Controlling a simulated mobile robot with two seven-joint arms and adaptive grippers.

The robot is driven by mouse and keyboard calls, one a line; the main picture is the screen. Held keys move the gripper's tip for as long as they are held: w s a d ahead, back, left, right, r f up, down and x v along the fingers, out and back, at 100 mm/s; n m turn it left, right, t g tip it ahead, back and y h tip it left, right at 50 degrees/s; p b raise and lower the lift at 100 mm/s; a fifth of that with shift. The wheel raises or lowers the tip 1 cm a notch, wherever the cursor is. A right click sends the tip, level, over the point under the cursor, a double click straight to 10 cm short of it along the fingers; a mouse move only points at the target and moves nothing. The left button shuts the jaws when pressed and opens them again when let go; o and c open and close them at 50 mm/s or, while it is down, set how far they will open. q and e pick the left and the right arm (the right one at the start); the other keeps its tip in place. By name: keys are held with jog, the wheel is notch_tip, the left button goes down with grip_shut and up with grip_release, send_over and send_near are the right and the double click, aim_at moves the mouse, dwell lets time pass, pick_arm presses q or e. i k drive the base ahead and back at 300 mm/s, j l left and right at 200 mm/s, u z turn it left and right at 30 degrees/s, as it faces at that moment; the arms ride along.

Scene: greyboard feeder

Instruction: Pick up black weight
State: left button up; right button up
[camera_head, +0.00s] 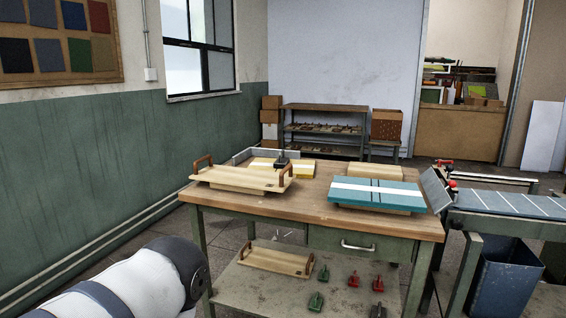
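The tray in front partly hides this area. Another dark, blackish piece (378,311) lies on the bench's lower shelf at the bottom edge of the view, partly cut off. It is too small to tell its exact shape. My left arm enters at the lower left, but its gripper is out of view. My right gripper is not in view.
A wooden tray with handles (238,180) and teal-white boards (376,191) occupy the workbench (300,207). The lower shelf (262,287) holds another tray (276,261) and red and green pieces (353,279). A conveyor-like table (507,203) and blue bin (503,272) stand right.

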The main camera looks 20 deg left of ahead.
aim_at(281, 163)
jog(key=i+j+z, duration=0.1)
jog(key=j, duration=0.3)
jog(key=i+j, duration=0.15)
jog(key=j, duration=0.25)
jog(key=i+j+z, duration=0.15)
jog(key=j, duration=0.2)
jog(key=i+j, duration=0.1)
jog(key=j, duration=0.3)
jog(key=i+j+z, duration=0.15)
jog(key=j, duration=0.3)
jog(key=k+l, duration=0.05)
